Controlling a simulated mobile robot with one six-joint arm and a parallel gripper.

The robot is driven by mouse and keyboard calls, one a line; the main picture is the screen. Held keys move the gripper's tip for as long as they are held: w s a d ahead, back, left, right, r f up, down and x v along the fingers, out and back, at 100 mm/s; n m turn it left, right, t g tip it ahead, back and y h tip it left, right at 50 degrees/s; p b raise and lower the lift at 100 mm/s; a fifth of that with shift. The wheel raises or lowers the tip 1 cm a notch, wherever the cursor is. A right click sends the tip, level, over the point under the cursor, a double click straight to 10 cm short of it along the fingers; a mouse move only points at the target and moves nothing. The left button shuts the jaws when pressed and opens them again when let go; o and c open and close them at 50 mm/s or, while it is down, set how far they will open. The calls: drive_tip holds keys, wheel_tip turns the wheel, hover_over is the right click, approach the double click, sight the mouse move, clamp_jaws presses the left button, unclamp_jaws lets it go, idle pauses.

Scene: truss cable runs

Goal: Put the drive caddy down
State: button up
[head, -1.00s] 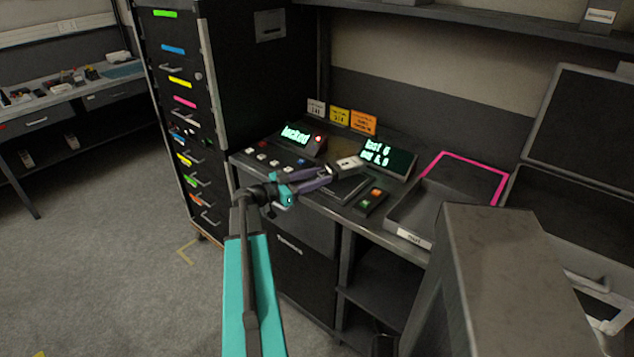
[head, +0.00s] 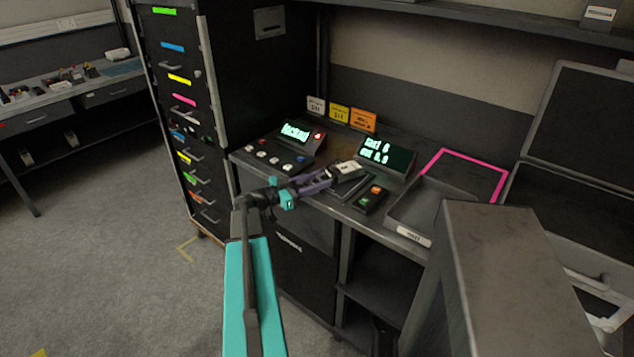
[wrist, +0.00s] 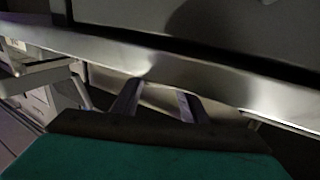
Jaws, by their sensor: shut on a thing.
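The drive caddy (head: 347,169) is a small dark block with a pale label on top. In the head view it is at the end of my gripper (head: 331,177), over the front part of the bench. My gripper's purple fingers are shut on it. A flat dark pad (head: 352,187) lies just below and in front of the caddy; I cannot tell whether they touch. In the wrist view my two fingers (wrist: 160,98) reach toward a pale metal edge, and the caddy cannot be made out clearly there.
A button box (head: 371,198) with orange and green buttons is right of the pad. A grey tray (head: 412,235) and a pink outline (head: 478,165) are further right. A display (head: 385,156) stands behind, a button console (head: 277,156) left.

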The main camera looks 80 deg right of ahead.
drive_tip(key=shift+f+b, duration=0.4)
drive_tip(key=shift+b, duration=0.45)
drive_tip(key=o, duration=1.4)
drive_tip(key=shift+r+p, duration=0.4)
drive_tip(key=shift+p, duration=0.35)
drive_tip(key=shift+r+p, duration=0.35)
drive_tip(key=shift+p, duration=0.35)
drive_tip(key=b+v, duration=0.4)
drive_tip(key=v, duration=0.8)
drive_tip(key=shift+f, duration=0.1)
